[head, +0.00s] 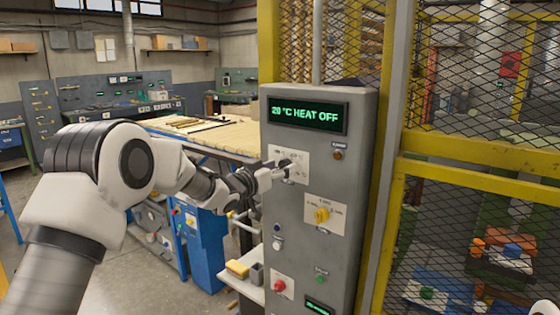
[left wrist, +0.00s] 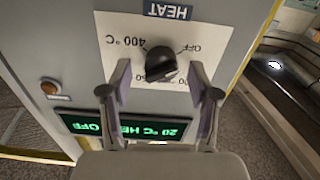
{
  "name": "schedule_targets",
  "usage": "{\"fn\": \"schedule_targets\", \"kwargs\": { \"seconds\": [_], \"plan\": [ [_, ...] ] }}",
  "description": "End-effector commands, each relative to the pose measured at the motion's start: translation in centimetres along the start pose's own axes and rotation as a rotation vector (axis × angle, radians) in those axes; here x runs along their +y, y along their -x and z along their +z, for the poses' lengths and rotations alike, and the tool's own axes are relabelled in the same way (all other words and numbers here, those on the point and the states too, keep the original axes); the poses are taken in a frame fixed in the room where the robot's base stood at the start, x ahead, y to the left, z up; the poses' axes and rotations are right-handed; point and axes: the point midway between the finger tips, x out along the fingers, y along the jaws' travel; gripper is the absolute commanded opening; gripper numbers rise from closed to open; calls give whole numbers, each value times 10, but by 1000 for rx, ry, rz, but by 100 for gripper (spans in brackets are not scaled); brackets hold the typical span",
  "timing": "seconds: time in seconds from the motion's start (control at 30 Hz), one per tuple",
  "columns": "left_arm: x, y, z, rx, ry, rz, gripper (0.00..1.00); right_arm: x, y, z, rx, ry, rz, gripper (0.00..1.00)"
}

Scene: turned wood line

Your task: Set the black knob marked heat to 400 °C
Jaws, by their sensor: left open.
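The black heat knob (left wrist: 160,62) sits on a white plate (left wrist: 218,30) marked HEAT, OFF and 400 °C, upside down in the left wrist view. Its exact pointer direction is hard to tell. My left gripper (left wrist: 159,70) is open, with one finger on each side of the knob and gaps visible. In the head view my left gripper (head: 272,176) is at the plate (head: 299,157) and largely hides the knob. The display (head: 307,115) reads 20 °C HEAT OFF in green. My right gripper is not in view.
Below the plate on the grey cabinet (head: 345,160) are a yellow knob (head: 322,215) and a red button (head: 279,286). An amber lamp (head: 338,155) is to the plate's right. Yellow-framed mesh fencing (head: 475,90) stands right of the cabinet. A workbench (head: 215,138) stands behind my left arm.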

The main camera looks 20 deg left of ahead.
Motion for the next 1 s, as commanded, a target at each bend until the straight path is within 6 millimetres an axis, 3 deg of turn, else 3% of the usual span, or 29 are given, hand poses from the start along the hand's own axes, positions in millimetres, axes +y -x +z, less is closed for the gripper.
{"fn": "schedule_targets", "kwargs": {
  "seconds": [0.27, 0.43, 1.0],
  "plan": [
    [0, -4, 1, -1, 2, -1, 61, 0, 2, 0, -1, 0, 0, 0],
    [0, -4, 1, -1, 2, -1, 2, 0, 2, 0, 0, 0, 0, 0],
    [0, -4, 3, 1, -104, 0, 2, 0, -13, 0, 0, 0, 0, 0]
  ]
}}
